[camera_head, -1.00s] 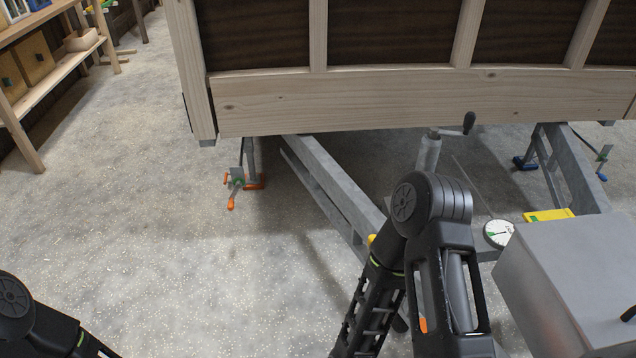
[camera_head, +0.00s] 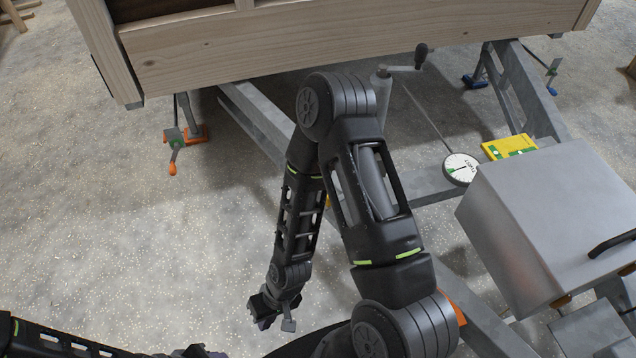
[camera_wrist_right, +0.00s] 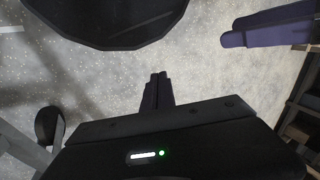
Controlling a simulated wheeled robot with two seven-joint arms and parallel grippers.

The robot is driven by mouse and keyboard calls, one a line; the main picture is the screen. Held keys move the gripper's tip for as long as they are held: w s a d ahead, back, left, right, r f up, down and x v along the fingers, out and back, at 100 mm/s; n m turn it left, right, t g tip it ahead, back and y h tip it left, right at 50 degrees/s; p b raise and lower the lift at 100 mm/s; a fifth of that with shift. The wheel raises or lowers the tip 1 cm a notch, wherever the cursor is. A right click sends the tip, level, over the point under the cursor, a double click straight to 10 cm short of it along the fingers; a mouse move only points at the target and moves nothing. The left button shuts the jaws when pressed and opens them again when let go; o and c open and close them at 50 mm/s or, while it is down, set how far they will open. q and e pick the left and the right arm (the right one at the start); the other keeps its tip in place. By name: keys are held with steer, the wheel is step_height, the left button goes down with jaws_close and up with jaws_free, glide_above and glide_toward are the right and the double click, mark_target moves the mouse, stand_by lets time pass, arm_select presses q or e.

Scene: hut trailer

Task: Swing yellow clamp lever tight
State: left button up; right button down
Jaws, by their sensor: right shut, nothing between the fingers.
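A small yellow bit (camera_head: 328,201), possibly the clamp lever, shows beside the grey drawbar; my right arm hides the rest. A grey post with a black crank handle (camera_head: 421,54) rises behind that arm. My right gripper (camera_head: 262,314) hangs low over the floor, left of and below the yellow bit and apart from it. In the right wrist view its dark fingers (camera_wrist_right: 157,92) are together and empty. My left arm enters at the bottom left, its gripper (camera_head: 200,351) cut by the bottom edge. Purple-grey fingers (camera_wrist_right: 268,25) show at the wrist view's upper right.
The wooden hut wall (camera_head: 250,45) overhangs the back. A grey metal box (camera_head: 540,215) sits on the frame at right, near a round dial (camera_head: 460,168) and a yellow level (camera_head: 508,147). An orange-handled corner steady (camera_head: 174,145) stands at left. Floor at left is clear.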

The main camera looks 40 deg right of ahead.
steer(key=w+d+r+n+g+h+b, duration=0.1)
steer(key=w+d, duration=0.5)
steer(key=w, duration=0.3)
steer(key=w+d+r+n+h+b, duration=0.1)
steer(key=w+d+r+n, duration=0.1)
steer(key=w+d, duration=0.5)
steer(key=w+d+r+h, duration=0.1)
steer(key=w+d+r, duration=0.1)
steer(key=d+r, duration=0.3)
steer(key=w+d+r+g, duration=0.1)
steer(key=w+d+r, duration=0.2)
steer(key=d+r, duration=0.2)
steer(key=w+d+r+g+h+b, duration=0.1)
steer(key=w+d+r, duration=0.2)
steer(key=r, duration=0.7)
steer(key=shift+w+d+n+h, duration=0.2)
steer(key=shift+d+n+h, duration=0.1)
steer(key=shift+d, duration=0.65)
steer(key=shift+f, duration=0.1)
steer(key=s+d+f, duration=0.1)
steer(key=s+f, duration=0.5)
steer(key=f, duration=0.3)
steer(key=shift+s+f+p, duration=0.2)
steer(key=shift+f+p, duration=0.15)
steer(key=shift+p, duration=0.05)
